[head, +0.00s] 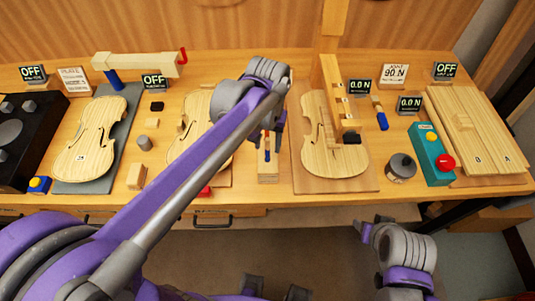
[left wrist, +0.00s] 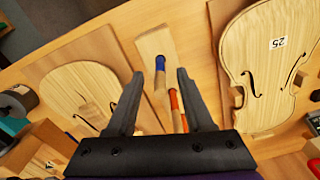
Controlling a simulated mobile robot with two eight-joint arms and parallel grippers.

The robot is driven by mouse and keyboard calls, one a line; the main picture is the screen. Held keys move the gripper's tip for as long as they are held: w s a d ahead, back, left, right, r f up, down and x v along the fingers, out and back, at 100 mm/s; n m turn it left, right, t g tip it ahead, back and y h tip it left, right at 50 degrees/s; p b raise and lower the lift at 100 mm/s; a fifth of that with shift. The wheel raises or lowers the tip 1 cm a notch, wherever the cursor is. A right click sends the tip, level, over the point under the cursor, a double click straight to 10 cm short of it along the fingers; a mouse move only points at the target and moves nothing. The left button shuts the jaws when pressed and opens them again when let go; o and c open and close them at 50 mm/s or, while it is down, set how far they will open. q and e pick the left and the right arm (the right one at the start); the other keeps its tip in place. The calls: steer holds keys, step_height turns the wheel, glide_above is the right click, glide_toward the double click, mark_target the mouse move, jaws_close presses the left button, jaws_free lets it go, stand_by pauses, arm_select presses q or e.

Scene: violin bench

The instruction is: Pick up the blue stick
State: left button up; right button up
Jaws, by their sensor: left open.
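In the left wrist view, the blue stick (left wrist: 160,64) shows its blue end over a pale wooden block (left wrist: 152,42). An orange-ended stick (left wrist: 175,102) is beside it. My left gripper (left wrist: 159,80) is open, and the blue end appears between its spread fingers, with no visible contact. In the head view, my left gripper (head: 268,138) is above the same wooden block (head: 268,178) near the bench middle; the sticks are mostly hidden there. My right gripper (head: 370,234) is low in front of the bench, away from the block; its jaws are unclear.
Violin bodies (head: 91,142) (head: 204,135) lie left of the block, and another violin plate (head: 333,155) lies right under a wooden frame. A grey knobbed cylinder (head: 401,168) and a teal box with a red button (head: 432,153) stand farther right. My left arm crosses the bench.

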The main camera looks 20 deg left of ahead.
arm_select(q)
steer(key=shift+f, duration=0.85)
jaws_close()
steer(key=shift+r, duration=0.2)
